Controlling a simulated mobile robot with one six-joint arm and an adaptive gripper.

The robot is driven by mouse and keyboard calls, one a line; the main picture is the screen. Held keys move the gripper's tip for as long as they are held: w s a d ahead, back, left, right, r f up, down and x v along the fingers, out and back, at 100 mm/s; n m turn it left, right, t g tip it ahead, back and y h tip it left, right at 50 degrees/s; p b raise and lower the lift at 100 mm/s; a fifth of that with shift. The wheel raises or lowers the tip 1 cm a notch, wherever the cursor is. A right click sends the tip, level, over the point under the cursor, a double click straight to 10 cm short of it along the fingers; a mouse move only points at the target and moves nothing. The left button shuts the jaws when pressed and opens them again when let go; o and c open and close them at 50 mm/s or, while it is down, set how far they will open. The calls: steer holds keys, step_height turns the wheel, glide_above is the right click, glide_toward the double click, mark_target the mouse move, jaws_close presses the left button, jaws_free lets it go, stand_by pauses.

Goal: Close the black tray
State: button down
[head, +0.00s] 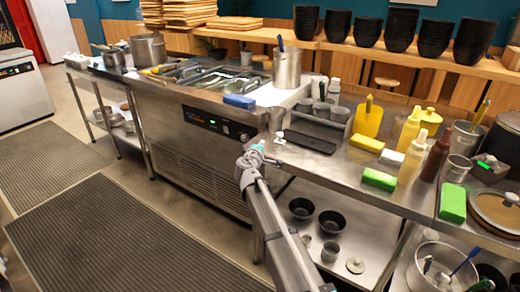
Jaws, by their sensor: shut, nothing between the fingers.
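A flat black tray (308,142) lies on the steel counter (345,165), right of the refrigerated topping unit (195,115). It looks thin and dark, and I cannot make out a lid or hinge on it. My arm reaches up from the bottom of the view. My gripper (257,149) is at the front edge of the counter, left of the black tray and apart from it. The gripper is small here and looks shut and empty. A light blue patch shows at its end.
A grey caddy with cups (320,122) stands behind the black tray. A yellow scoop (368,118), sponges (379,179) and sauce bottles (412,160) stand to the right. Black bowls (332,221) sit on the lower shelf. The matted floor (130,235) at left is clear.

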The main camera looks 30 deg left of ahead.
mark_target(290, 132)
steer(key=x, duration=0.5)
steer(key=shift+w+a+f+b, duration=0.1)
steer(key=shift+w+a+b, duration=0.05)
steer(key=shift+w+b, duration=0.2)
steer(key=shift+w+d+f, duration=0.1)
steer(key=shift+w+d, duration=0.1)
steer(key=shift+w, duration=0.3)
steer(key=shift+w+d+f, duration=0.1)
steer(key=shift+w+d, duration=0.15)
steer(key=shift+w, duration=0.2)
steer(key=shift+w+d+f, duration=0.1)
steer(key=shift+w+d, duration=0.15)
steer(key=shift+w, duration=0.2)
steer(key=shift+w+d, duration=0.3)
steer(key=shift+w, duration=0.15)
steer(key=w, duration=1.4)
steer(key=shift+w+d, duration=0.2)
steer(key=shift+s+d, duration=0.1)
steer(key=shift+s, duration=0.05)
